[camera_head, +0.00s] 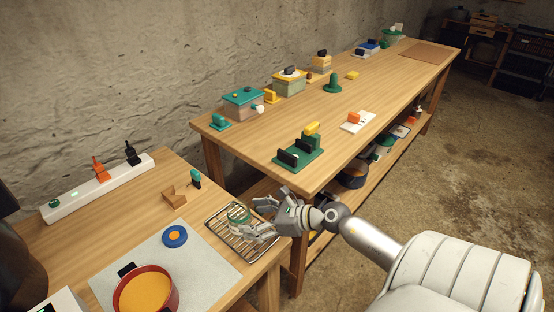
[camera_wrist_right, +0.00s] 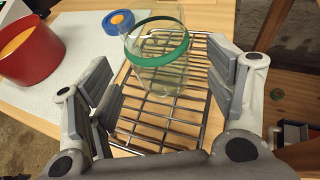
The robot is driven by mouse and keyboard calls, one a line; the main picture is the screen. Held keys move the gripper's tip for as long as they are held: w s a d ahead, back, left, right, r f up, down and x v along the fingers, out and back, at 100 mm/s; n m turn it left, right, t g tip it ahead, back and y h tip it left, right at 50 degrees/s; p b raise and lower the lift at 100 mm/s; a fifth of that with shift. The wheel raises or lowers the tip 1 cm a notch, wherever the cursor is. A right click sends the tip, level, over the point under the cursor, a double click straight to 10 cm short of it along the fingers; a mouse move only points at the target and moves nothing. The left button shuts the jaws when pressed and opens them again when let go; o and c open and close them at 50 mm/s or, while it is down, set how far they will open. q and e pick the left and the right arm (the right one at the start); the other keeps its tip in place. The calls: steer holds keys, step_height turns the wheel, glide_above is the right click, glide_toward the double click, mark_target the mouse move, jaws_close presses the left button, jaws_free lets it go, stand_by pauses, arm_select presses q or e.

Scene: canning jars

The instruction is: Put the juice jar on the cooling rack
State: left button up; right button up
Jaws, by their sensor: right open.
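A clear glass jar with a green band (camera_wrist_right: 158,62) stands on the cooling rack, toward its far end in the right wrist view. I cannot make out any juice in it. In the head view the jar (camera_head: 238,214) is partly hidden by my right gripper. The cooling rack (camera_head: 243,249) is a metal wire grid at the front right corner of the near table; it also shows in the right wrist view (camera_wrist_right: 150,125). My right gripper (camera_head: 262,215) is open over the rack, its fingers (camera_wrist_right: 172,85) apart on either side with the jar just beyond. My left gripper is out of view.
A red pot with orange contents (camera_head: 146,290) and a blue ring with an orange centre (camera_head: 175,236) sit on a pale mat (camera_head: 205,262) left of the rack. A small brown holder (camera_head: 174,195) is behind. A long wooden table (camera_head: 330,150) holds several boxes.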

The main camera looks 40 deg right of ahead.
steer(key=b+v, duration=0.1)
steer(key=v, duration=0.7)
steer(key=shift+s, duration=0.1)
stand_by(0.4)
